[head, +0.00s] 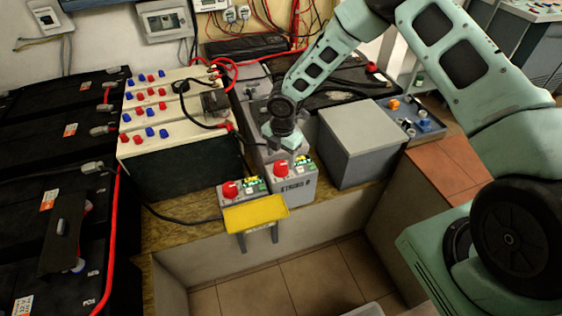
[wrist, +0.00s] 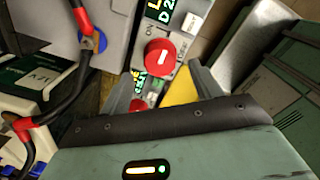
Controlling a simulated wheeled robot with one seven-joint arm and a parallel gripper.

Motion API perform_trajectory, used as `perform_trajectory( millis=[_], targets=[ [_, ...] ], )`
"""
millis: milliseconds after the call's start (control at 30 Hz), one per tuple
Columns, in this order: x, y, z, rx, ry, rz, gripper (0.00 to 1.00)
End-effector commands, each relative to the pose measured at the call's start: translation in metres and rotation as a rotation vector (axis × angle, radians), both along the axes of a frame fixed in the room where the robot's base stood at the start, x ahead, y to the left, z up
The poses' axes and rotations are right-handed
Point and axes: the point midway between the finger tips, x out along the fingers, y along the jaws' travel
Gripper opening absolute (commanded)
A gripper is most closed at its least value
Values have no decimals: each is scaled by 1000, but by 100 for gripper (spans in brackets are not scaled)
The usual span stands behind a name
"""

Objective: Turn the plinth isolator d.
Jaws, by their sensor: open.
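Two grey isolator boxes with red knobs stand side by side at the front edge of the plinth in the head view. The right box (head: 290,188) has a red knob (head: 281,168), a small green display and dark lettering on its front, too small to read surely. My gripper (head: 288,145) is above and just behind it. In the wrist view my gripper (wrist: 159,68) is open and empty, with a red knob (wrist: 160,58) just past its fingertips. That knob has a pale pointer mark and "ON" printed beside it. I cannot tell whether the fingers touch it.
The left isolator box (head: 236,205) has its own red knob (head: 230,189).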

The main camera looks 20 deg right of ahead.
Motion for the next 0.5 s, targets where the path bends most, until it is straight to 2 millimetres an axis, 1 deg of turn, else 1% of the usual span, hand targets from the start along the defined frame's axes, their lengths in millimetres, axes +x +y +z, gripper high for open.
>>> perform_trajectory(
  millis=[33, 100, 200, 333, 500],
  targets=[
    [-1, 1, -9, 1, 3, 1, 64],
    [0, 0, -19, 1, 2, -2, 64],
    [0, 0, -30, 0, 1, 0, 64],
    [1, 0, -36, 0, 0, -1, 64],
    [1, 0, -38, 0, 0, 0, 64]
  ],
)
